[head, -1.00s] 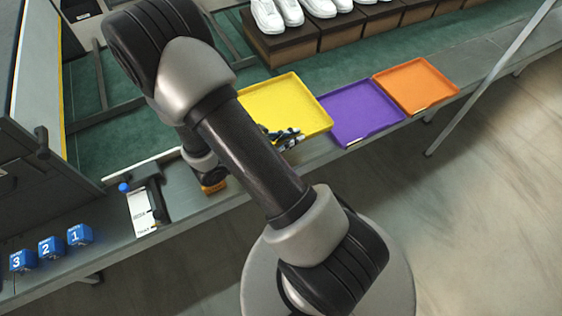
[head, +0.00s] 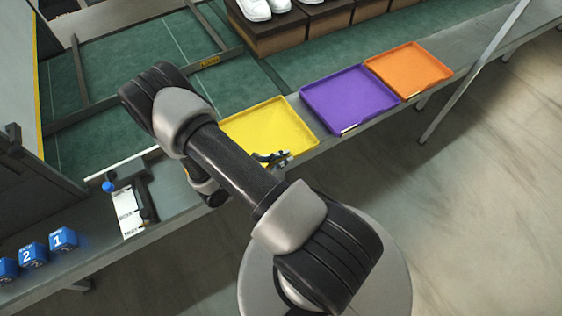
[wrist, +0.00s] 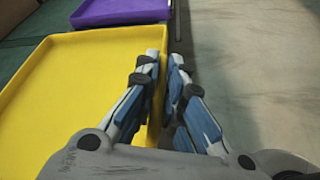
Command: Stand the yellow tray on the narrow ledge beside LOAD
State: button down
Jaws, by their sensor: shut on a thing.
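The yellow tray (head: 262,120) is flat and shallow with a low rim, to the left of the purple tray in the head view. My gripper (head: 275,158) is at its near edge. In the wrist view my gripper (wrist: 166,62) is shut on the right rim of the yellow tray (wrist: 75,100), one finger inside and one outside. The tray looks about level; I cannot tell whether it touches the surface below. A small yellow label (head: 209,62) is on a dark rail at the back; its wording is too small to read surely. I cannot pick out the narrow ledge.
A purple tray (head: 350,98) and an orange tray (head: 408,70) lie to the right. Boxes with white shoes (head: 290,30) stand behind. At the left are a white-labelled device with a blue knob (head: 108,187) and numbered blue blocks (head: 63,239).

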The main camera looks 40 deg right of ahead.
jog(key=shift+f, duration=0.55)
jog(key=shift+r, duration=0.1)
jog(key=c, duration=1.7)
grip_release()
